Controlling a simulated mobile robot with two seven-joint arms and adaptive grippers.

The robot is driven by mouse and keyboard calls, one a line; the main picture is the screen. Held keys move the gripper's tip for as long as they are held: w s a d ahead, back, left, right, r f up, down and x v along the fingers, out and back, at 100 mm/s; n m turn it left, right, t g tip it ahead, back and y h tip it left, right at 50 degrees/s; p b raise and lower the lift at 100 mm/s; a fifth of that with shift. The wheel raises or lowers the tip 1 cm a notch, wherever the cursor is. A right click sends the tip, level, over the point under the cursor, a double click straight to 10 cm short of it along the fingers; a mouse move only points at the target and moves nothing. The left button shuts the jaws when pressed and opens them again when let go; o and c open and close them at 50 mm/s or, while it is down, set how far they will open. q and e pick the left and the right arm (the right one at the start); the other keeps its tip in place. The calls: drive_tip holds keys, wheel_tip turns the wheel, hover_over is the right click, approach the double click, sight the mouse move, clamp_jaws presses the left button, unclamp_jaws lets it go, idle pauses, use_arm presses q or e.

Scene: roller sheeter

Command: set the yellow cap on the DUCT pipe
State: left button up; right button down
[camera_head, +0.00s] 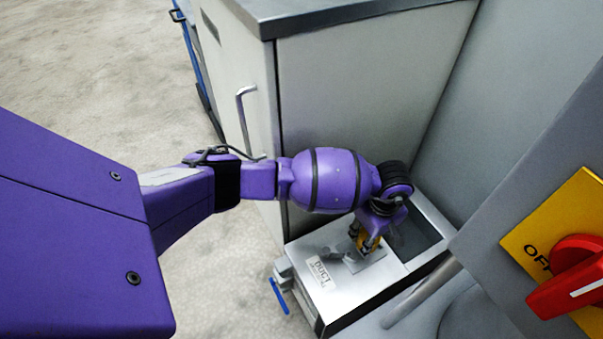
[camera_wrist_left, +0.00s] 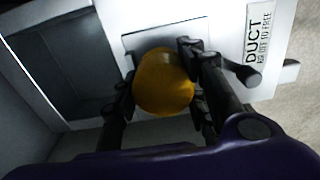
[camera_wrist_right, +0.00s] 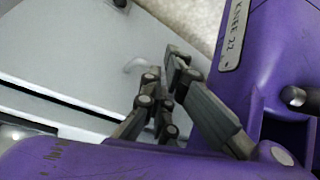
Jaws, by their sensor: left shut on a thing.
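The yellow cap (camera_head: 362,242) is held in my left gripper (camera_head: 368,238), low over the steel box marked DUCT (camera_head: 312,250). In the left wrist view the round yellow cap (camera_wrist_left: 164,84) sits between the fingers of my left gripper (camera_wrist_left: 160,80), in front of a square plate on the box top. The DUCT pipe itself is not visible, so I cannot tell whether the cap touches it. The DUCT label (camera_wrist_left: 258,38) is beside the plate. My right gripper (camera_wrist_right: 165,75) shows only in the right wrist view, its fingers together and empty.
A dark rectangular opening (camera_head: 412,232) is in the box beside the plate. A grey cabinet (camera_head: 365,90) stands close behind my left arm. A blue-handled lever (camera_head: 279,296) is at the box's left side. A red switch (camera_head: 570,275) is on the right panel.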

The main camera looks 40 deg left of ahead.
use_arm(q)
drive_tip(key=shift+w+f+b, duration=0.15)
drive_tip(key=shift+f+b, duration=0.2)
drive_tip(key=shift+f, duration=0.25)
idle(0.5)
drive_tip(key=shift+r, duration=0.1)
drive_tip(key=shift+r+p, duration=2.15)
drive_tip(key=shift+r, duration=1.35)
drive_tip(key=shift+f, duration=0.2)
